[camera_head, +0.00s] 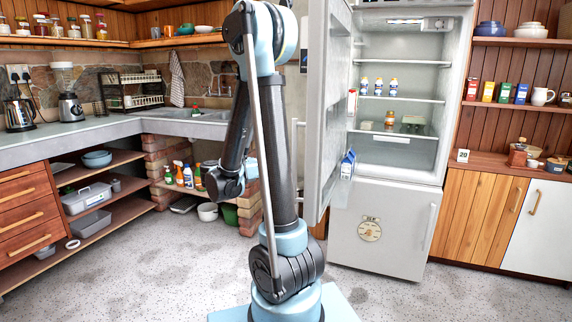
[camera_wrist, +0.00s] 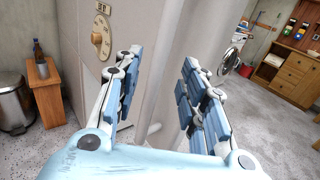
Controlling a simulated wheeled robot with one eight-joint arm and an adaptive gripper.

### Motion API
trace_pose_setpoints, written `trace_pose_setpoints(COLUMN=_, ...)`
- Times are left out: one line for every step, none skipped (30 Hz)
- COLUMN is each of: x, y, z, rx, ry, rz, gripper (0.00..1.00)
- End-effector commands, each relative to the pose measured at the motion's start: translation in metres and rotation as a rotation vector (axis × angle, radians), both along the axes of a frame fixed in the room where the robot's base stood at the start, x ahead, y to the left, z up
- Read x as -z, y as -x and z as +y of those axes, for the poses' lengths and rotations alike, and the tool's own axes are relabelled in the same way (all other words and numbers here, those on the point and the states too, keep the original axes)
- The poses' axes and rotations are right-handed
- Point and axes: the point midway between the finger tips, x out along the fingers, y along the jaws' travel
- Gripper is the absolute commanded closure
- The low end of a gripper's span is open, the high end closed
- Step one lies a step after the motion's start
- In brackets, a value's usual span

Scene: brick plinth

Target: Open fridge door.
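The fridge (camera_head: 398,185) stands right of centre in the head view. Its upper door (camera_head: 328,110) is swung wide open to the left, and the lit shelves inside show. A pale upright handle (camera_head: 295,165) shows at the door's outer side, partly behind my arm. The lower door (camera_head: 380,228), with a round dial (camera_head: 369,229), is closed. In the wrist view my gripper (camera_wrist: 160,68) is open, its two blue-padded fingers spread apart. A pale panel lies beyond and between them, with the dial (camera_wrist: 101,38) at left. I see no clear grip on anything. My fingers are not clear in the head view.
A counter with a sink (camera_head: 195,116) and open shelves stands at left. Wooden cabinets (camera_head: 475,210) stand right of the fridge. Small bottles (camera_head: 378,86) and a carton (camera_head: 347,164) are inside the fridge and door. A bin (camera_wrist: 14,105) shows in the wrist view. The floor in front is clear.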

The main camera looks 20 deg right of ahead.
Motion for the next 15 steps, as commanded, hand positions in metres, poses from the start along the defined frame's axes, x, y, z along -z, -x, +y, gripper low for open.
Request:
trace_pose_setpoints(x=0.0, y=0.0, z=0.008, rx=-0.004, ry=0.0, rz=0.0, gripper=0.62)
trace_pose_setpoints(x=0.0, y=0.001, z=0.012, rx=-0.004, ry=0.0, rz=0.0, gripper=0.62)
trace_pose_setpoints(x=0.0, y=0.002, z=0.017, rx=-0.003, ry=0.0, rz=0.0, gripper=0.62)
trace_pose_setpoints(x=0.0, y=0.003, z=0.021, rx=-0.004, ry=0.0, rz=0.0, gripper=0.62)
trace_pose_setpoints(x=0.0, y=0.003, z=0.024, rx=-0.003, ry=0.0, rz=0.0, gripper=0.62)
trace_pose_setpoints(x=0.0, y=0.004, z=0.029, rx=-0.002, ry=0.0, rz=0.0, gripper=0.62)
trace_pose_setpoints(x=0.0, y=0.004, z=0.032, rx=-0.003, ry=0.0, rz=0.0, gripper=0.62)
trace_pose_setpoints(x=0.0, y=0.005, z=0.035, rx=-0.003, ry=0.0, rz=0.0, gripper=0.62)
trace_pose_setpoints(x=0.0, y=0.005, z=0.039, rx=-0.002, ry=0.0, rz=0.0, gripper=0.62)
trace_pose_setpoints(x=0.001, y=0.006, z=0.041, rx=-0.001, ry=0.0, rz=0.0, gripper=0.62)
trace_pose_setpoints(x=0.001, y=0.006, z=0.043, rx=-0.002, ry=0.0, rz=0.0, gripper=0.62)
trace_pose_setpoints(x=0.001, y=0.007, z=0.045, rx=-0.002, ry=0.0, rz=0.001, gripper=0.62)
trace_pose_setpoints(x=0.001, y=0.007, z=0.047, rx=-0.001, ry=0.0, rz=0.001, gripper=0.62)
trace_pose_setpoints(x=0.001, y=0.007, z=0.048, rx=-0.001, ry=0.0, rz=0.001, gripper=0.62)
trace_pose_setpoints(x=0.001, y=0.008, z=0.049, rx=0.0, ry=0.0, rz=0.001, gripper=0.62)
